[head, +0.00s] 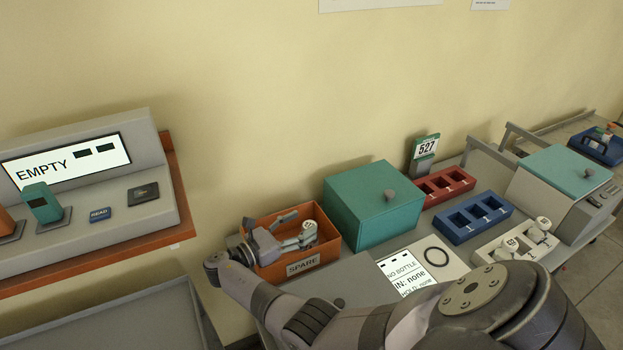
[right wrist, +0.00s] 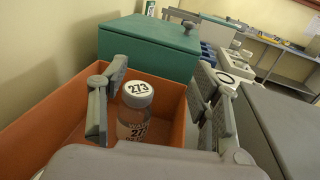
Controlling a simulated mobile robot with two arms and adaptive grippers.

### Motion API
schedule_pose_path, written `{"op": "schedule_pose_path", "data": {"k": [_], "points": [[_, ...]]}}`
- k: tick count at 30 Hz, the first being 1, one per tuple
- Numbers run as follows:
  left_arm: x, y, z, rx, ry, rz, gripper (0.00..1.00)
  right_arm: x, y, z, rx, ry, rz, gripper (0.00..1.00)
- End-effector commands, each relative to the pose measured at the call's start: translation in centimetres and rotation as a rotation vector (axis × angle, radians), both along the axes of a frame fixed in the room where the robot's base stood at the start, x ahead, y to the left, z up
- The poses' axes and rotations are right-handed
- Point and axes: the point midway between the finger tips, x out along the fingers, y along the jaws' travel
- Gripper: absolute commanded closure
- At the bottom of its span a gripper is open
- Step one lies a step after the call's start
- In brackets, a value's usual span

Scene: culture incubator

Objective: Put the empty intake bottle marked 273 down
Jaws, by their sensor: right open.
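The bottle marked 273 (right wrist: 134,112) is clear with a white cap and looks upright inside the orange SPARE bin (right wrist: 45,115). In the head view its white cap (head: 309,227) shows at the right part of the bin (head: 318,262). My right gripper (head: 288,230) reaches into the bin from the left. In the right wrist view my right gripper (right wrist: 160,82) is open, with the bottle between its fingers, nearer the left finger. A gap shows between the bottle and the right finger. The bottle's base is hidden. My left gripper is not in view.
A teal box (head: 372,208) stands right beside the bin. Red (head: 444,187) and blue (head: 473,217) racks, a white holder with capped bottles (head: 540,230) and a "NO BOTTLE" display (head: 405,272) lie further right. A console reading EMPTY (head: 80,163) stands at left.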

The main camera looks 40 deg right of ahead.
Motion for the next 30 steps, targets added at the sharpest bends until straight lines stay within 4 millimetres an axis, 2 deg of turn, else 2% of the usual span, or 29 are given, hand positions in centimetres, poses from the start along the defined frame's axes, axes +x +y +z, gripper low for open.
{"op": "schedule_pose_path", "data": {"k": [1,6,12,30], "points": [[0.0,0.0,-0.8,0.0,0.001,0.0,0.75,0.2,1.4,-0.4,0.003,-0.003,0.003,0.42],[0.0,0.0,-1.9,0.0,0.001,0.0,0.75,0.6,4.7,-0.3,0.002,-0.002,0.001,0.42],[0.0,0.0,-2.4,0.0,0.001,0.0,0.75,0.8,6.7,-0.1,0.001,0.0,0.0,0.42],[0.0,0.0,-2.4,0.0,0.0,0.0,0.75,0.8,7.0,0.0,-0.001,-0.001,-0.001,0.42]]}}
